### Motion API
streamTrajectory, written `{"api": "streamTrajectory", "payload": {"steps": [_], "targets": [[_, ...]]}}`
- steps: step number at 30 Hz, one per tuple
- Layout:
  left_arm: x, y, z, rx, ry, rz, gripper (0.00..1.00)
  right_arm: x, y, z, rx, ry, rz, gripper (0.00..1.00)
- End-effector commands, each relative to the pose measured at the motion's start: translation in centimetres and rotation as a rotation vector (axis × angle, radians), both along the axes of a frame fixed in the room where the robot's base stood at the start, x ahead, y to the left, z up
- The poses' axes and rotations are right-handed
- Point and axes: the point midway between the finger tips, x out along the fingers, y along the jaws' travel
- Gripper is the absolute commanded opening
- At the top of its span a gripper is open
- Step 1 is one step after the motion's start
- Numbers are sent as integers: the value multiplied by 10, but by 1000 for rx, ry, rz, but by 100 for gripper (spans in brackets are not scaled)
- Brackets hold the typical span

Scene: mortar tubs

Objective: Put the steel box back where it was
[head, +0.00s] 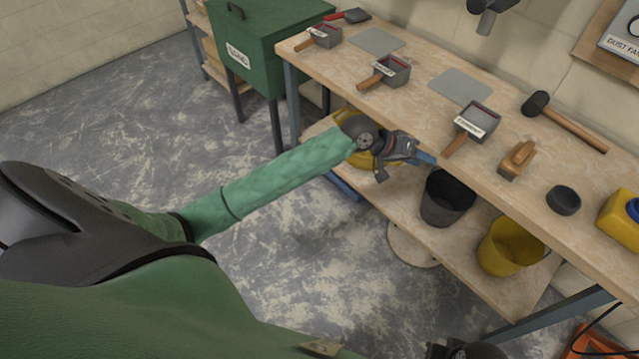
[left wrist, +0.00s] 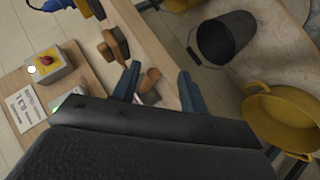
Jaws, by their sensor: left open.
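Three steel boxes with wooden handles and white labels stand along the workbench: a far one (head: 324,36), a middle one (head: 397,72) and a near one (head: 481,121). I cannot tell from the pictures which one is meant. My left gripper (head: 430,158) is open and empty at the bench's front edge, just short of the near box's handle. In the left wrist view, the wooden handle (left wrist: 149,78) shows between and beyond the two blue fingers (left wrist: 158,85). Most of that box is hidden behind my wrist.
Two bare grey mats (head: 376,41) (head: 460,87) lie between the boxes. A mallet (head: 568,122), a wooden float (head: 517,159) and a black round tub (head: 564,200) lie right of the near box. Black (head: 446,200) and yellow (head: 509,248) buckets stand on the lower shelf.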

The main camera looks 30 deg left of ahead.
Motion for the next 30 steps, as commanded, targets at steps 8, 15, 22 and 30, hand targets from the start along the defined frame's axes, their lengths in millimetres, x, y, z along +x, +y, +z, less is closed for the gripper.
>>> {"api": "streamTrajectory", "payload": {"steps": [8,15,22,30], "targets": [[-92,-16,-61,191,-16,-57,44,0,0,0,0,0,0,0],[-168,-8,-98,366,7,-76,44,0,0,0,-1,-1,2,0],[-244,16,-124,537,80,-83,44,1,0,1,-1,-2,3,0],[-336,57,-139,727,226,-88,44,1,-1,1,-2,-4,2,0]]}}
